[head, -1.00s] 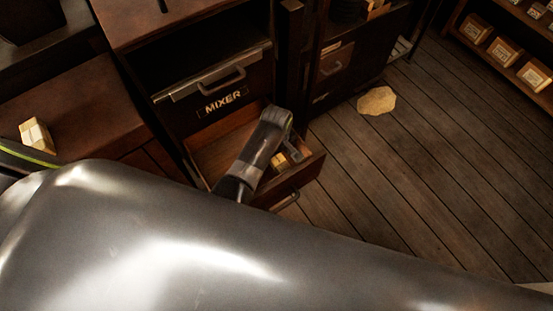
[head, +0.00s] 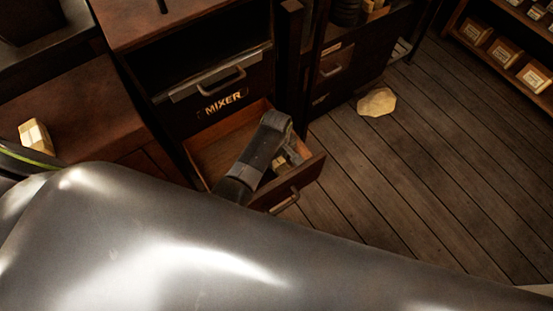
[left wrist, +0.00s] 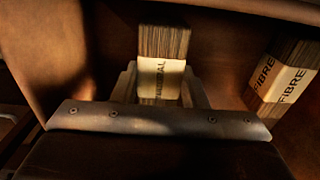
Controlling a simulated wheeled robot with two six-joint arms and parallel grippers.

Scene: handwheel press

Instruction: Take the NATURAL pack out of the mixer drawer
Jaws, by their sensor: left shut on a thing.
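The mixer drawer (head: 225,152) is pulled open below the MIXER label, with bare wood at its left. In the left wrist view, the NATURAL pack (left wrist: 161,75) is a brown block with a cream band, its lettering partly readable. My left gripper (left wrist: 162,92) is shut on it, one finger on each side. In the head view, the left gripper (head: 287,160) is down inside the drawer near its front right, and the pack is mostly hidden. A FIBRE pack (left wrist: 284,75) lies to the right, apart from the fingers. My right gripper is not in view.
A drawer front with a MIXER label (head: 222,102) and handle is above the open drawer. A pale block (head: 36,136) sits on the left cabinet. A pale lump (head: 376,102) lies on the floor. Shelves with packs (head: 505,52) stand at far right. The plank floor is mostly clear.

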